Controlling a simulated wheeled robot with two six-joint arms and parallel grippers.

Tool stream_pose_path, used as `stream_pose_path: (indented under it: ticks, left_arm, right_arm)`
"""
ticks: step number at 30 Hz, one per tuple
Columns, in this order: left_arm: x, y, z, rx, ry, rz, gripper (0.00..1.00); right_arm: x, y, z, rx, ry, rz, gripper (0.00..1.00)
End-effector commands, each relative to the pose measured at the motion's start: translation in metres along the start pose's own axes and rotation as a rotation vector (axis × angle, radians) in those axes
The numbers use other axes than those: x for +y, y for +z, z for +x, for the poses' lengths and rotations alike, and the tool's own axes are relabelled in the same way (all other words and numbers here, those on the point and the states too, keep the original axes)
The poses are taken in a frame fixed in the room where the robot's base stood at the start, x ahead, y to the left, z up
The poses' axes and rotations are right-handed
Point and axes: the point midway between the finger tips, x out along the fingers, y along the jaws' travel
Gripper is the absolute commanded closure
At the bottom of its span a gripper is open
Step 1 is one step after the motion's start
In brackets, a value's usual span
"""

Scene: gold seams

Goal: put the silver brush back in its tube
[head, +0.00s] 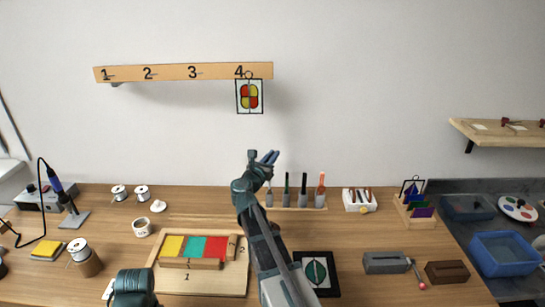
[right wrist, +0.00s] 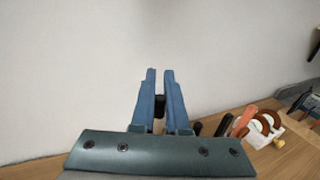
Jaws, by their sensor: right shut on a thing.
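My right gripper (head: 270,158) is raised above the left end of the tube rack (head: 298,208). It is shut on what seems to be the silver brush (head: 269,184), mostly hidden by the gripper. A thin pale piece shows below it, just above the leftmost grey tube (head: 269,200); I cannot tell whether its end is inside. In the right wrist view, a dark piece (right wrist: 159,102) shows between the blue fingers (right wrist: 160,90). The other tubes hold green, black and orange brushes (head: 321,182). My left gripper is out of view; only part of that arm shows.
A wooden tray with coloured glass panes (head: 242,280) lies left of my right arm, and a dark framed panel (head: 332,270) lies to its right. A white box of tools (head: 359,206) stands right of the rack. A numbered rail (head: 170,72) hangs on the wall.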

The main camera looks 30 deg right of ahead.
Motion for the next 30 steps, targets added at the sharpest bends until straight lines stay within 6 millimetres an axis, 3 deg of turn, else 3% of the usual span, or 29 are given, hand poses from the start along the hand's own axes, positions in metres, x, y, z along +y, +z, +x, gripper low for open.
stream_pose_path:
  ticks: [30]
  left_arm:
    - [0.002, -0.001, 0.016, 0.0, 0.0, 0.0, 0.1]
  right_arm:
    - [0.0, -0.017, 0.0, 0.0, 0.0, 0.0, 1.0]
